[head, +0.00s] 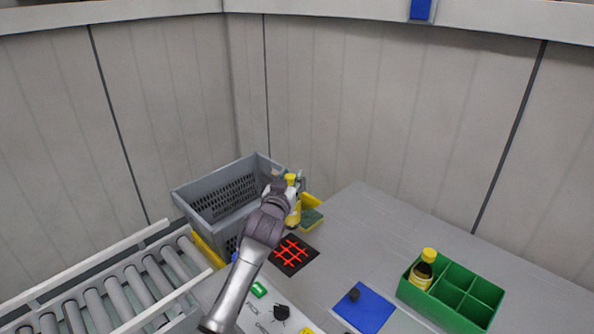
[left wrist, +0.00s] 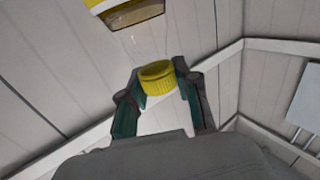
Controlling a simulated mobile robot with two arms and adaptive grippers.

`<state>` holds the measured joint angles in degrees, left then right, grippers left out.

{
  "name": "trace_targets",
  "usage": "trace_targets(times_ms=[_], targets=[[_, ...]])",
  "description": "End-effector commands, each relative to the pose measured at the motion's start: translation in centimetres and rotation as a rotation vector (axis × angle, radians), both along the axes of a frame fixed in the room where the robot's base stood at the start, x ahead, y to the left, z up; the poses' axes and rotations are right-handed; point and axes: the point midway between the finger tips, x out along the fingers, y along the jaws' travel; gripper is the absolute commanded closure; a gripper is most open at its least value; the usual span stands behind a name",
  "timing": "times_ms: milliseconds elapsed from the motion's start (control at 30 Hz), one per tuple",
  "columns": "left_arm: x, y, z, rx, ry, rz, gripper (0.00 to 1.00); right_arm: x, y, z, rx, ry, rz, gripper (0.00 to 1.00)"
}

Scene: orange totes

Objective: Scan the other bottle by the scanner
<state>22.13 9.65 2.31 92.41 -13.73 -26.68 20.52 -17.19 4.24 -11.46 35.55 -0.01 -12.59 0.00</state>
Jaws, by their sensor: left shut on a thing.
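My left gripper (head: 290,190) is shut on a yellow-capped bottle (head: 294,214), holding it beside the grey basket, behind the scanner. In the left wrist view, the yellow cap (left wrist: 157,77) sits between the green-padded fingers of my left gripper (left wrist: 157,92). The scanner (head: 292,254) is a black square with red crossing light lines. A second yellow-capped bottle (head: 422,271) stands in the left back compartment of a green divided crate (head: 470,318). Part of the held bottle is hidden by my gripper. My right gripper is not in view.
A grey basket (head: 195,205) stands at the back left, next to a roller conveyor (head: 110,290). A yellow-and-green item (head: 311,214) lies behind the scanner. A blue pad (head: 368,312) with a small dark object is in front.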

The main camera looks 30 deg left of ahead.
Motion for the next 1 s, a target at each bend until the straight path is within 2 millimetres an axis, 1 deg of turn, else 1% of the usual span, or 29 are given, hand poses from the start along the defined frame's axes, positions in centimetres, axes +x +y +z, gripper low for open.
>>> trace_targets(times_ms=[67,267,367,700,800,900,1000], targets=[[-0.1,0.1,0.1,0.001,-0.003,0.001,1.00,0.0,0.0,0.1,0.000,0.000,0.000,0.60],[-0.1,0.2,-1.0,0.002,-0.003,0.002,1.00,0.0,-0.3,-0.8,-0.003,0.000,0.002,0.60],[-0.1,0.2,-2.0,0.003,-0.003,0.002,1.00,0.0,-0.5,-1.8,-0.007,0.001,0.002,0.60],[-0.1,0.1,-6.6,0.001,-0.003,0.002,1.00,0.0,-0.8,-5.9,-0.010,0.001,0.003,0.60],[-0.1,0.1,-7.6,0.002,-0.003,0.002,1.00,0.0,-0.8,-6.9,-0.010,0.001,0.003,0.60],[-0.1,0.1,-8.3,0.003,-0.003,0.002,1.00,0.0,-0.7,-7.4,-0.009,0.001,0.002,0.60],[-0.1,0.1,-8.5,0.003,-0.003,0.002,1.00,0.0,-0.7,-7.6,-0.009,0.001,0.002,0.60]])
